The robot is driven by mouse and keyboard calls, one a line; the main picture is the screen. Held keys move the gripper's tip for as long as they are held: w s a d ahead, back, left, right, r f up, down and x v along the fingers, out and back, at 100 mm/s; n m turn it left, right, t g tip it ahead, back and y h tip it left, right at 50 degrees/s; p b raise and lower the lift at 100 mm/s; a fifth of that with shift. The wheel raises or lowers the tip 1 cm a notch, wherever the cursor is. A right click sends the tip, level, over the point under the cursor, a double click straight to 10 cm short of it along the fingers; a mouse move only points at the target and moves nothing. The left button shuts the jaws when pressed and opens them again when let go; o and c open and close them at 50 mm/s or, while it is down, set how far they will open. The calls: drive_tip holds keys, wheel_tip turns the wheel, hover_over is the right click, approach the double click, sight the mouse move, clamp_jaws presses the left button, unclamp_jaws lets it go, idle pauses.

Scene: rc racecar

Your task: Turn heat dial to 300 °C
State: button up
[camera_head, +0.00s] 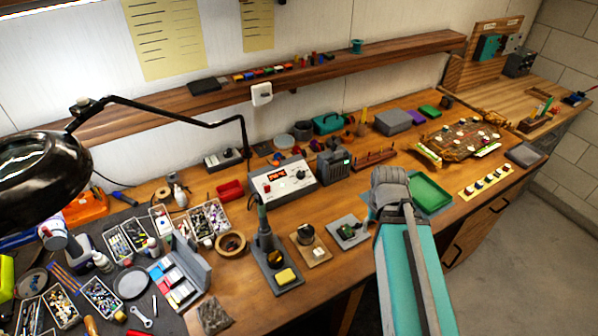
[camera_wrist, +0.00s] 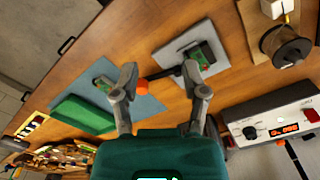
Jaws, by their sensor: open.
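A pale control station (camera_head: 284,182) with a lit red display (camera_head: 276,175) stands in the middle of the bench. I cannot tell which knob is the heat dial, and the display digits are too small to read surely. My gripper (camera_wrist: 160,88) is open and empty, its two fingers spread above the bench. In the head view my gripper (camera_head: 378,205) is to the right of the station, apart from it.
A soldering iron stand (camera_head: 268,255), a solder spool (camera_head: 306,236) and a small grey plate with a green board (camera_head: 348,229) lie in front of the station. A green tray (camera_head: 430,190) is right of my gripper. A black lamp (camera_head: 40,172) overhangs the left side.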

drive_tip(key=o, duration=0.3)
drive_tip(key=shift+r, duration=0.1)
drive_tip(key=n+t+y+p, duration=0.2)
drive_tip(key=n+t+p, duration=0.25)
drive_tip(key=p, duration=0.25)
approach(301, 174)
wheel_tip(301, 174, up, 4)
drive_tip(key=shift+s+d, duration=0.15)
drive_tip(key=shift+s, duration=0.35)
drive_tip(key=shift+b, duration=0.35)
drive_tip(key=b+x, duration=0.6)
drive_tip(key=x, duration=0.1)
drive_tip(key=b+x, duration=0.6)
drive_tip(key=x, duration=0.1)
drive_tip(key=shift+s+d, duration=0.2)
drive_tip(key=shift+d, duration=0.05)
